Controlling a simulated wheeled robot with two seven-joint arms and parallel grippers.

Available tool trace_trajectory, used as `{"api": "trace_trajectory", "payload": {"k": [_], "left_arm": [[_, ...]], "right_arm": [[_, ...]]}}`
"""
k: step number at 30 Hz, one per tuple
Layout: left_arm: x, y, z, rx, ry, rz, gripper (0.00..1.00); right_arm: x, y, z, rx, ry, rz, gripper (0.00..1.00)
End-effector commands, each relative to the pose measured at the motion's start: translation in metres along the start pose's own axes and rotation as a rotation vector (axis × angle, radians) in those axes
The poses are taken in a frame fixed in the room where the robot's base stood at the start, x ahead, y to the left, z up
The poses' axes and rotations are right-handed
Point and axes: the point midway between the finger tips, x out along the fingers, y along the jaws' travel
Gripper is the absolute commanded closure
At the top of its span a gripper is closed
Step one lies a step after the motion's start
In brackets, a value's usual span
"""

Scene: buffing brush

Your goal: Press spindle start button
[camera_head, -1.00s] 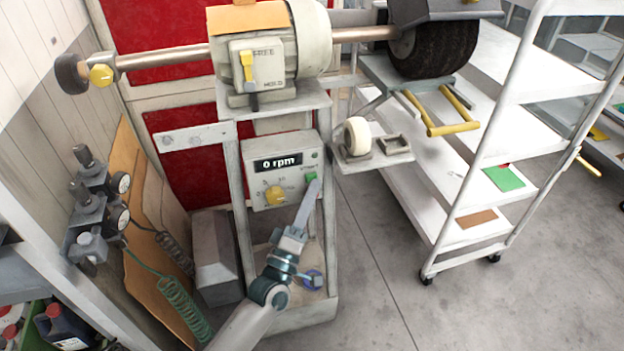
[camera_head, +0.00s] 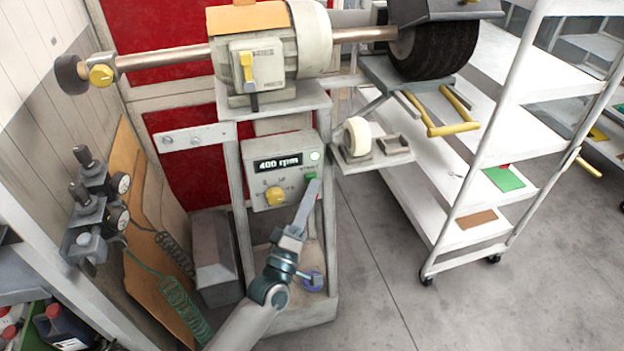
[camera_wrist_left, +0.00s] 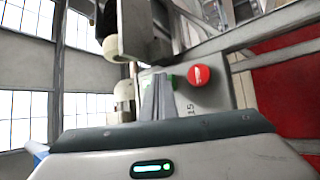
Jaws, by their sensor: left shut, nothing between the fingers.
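The control box (camera_head: 280,178) sits under the motor housing, with a display (camera_head: 279,163) reading 400 rpm. A yellow knob (camera_head: 275,196) is on its lower face. A small pale light (camera_head: 314,155) glows at its upper right. The green start button (camera_head: 310,176) is on the right side of the panel. My left gripper (camera_head: 315,185) is shut and empty, its fingertips at the green button and partly covering it. In the left wrist view the fingers (camera_wrist_left: 158,98) point at the box, with green (camera_wrist_left: 174,80) beside the tips. My right gripper is not in view.
A red button (camera_wrist_left: 197,76) shows beside the fingers in the left wrist view. A dark brush wheel (camera_head: 436,48) sits on the shaft at upper right. A small shelf (camera_head: 372,158) juts out beside the box. A white rack (camera_head: 455,190) stands to the right.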

Motion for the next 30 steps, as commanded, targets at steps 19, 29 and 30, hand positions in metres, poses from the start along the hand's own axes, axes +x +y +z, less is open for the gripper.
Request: {"api": "trace_trajectory", "payload": {"k": [19, 29, 30], "left_arm": [[-0.010, 0.007, 0.007, 0.000, 0.000, 0.000, 1.00], [-0.019, 0.015, 0.014, -0.002, 0.000, -0.001, 1.00], [-0.021, 0.017, 0.015, -0.003, 0.000, -0.001, 1.00]], "right_arm": [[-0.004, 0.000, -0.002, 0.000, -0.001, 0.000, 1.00], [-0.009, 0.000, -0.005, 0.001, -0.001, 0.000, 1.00], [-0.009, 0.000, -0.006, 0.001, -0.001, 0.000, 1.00]]}}
